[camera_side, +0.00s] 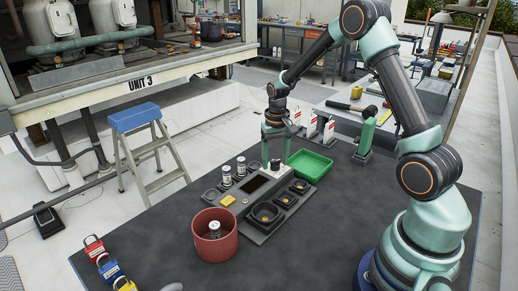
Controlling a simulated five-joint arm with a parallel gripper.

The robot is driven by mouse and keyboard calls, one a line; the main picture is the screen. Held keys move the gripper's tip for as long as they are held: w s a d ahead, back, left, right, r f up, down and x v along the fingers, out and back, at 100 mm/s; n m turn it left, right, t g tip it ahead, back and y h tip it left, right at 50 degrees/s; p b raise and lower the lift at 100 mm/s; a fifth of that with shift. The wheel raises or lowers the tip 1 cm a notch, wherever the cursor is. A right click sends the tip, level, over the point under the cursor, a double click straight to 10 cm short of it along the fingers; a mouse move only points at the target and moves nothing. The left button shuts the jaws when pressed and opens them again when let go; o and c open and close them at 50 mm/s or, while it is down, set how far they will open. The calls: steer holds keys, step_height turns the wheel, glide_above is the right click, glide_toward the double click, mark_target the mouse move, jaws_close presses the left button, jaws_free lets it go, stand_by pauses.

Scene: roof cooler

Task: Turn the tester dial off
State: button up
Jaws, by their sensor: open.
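A small dark knob (276,164), which looks like the dial, shows between or just below the fingertips. I cannot tell whether the fingers touch it, and its pointer setting is too small to read.
A red bin (203,242) holding a canister stands in front of the tester. A green tray (318,171) lies just right of my gripper. Two small canisters (233,174) stand left of the screen. Padlocks (108,267) lie at front left. The front middle table is clear.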

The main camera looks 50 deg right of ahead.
mark_target(275, 161)
step_height(275, 161, up, 12)
stand_by(0.4)
steer(key=s+a+r+n+t, duration=0.2)
steer(key=s+a+r+n, duration=0.1)
steer(key=s+a, duration=0.4)
steer(key=s+a+r+n+t, duration=0.3)
steer(key=s+a+r, duration=0.1)
steer(key=s+a, duration=0.2)
steer(key=shift+s+a+r+t, duration=0.3)
steer(key=shift+s+a+r, duration=0.1)
steer(key=shift+a, duration=0.1)
stand_by(0.6)
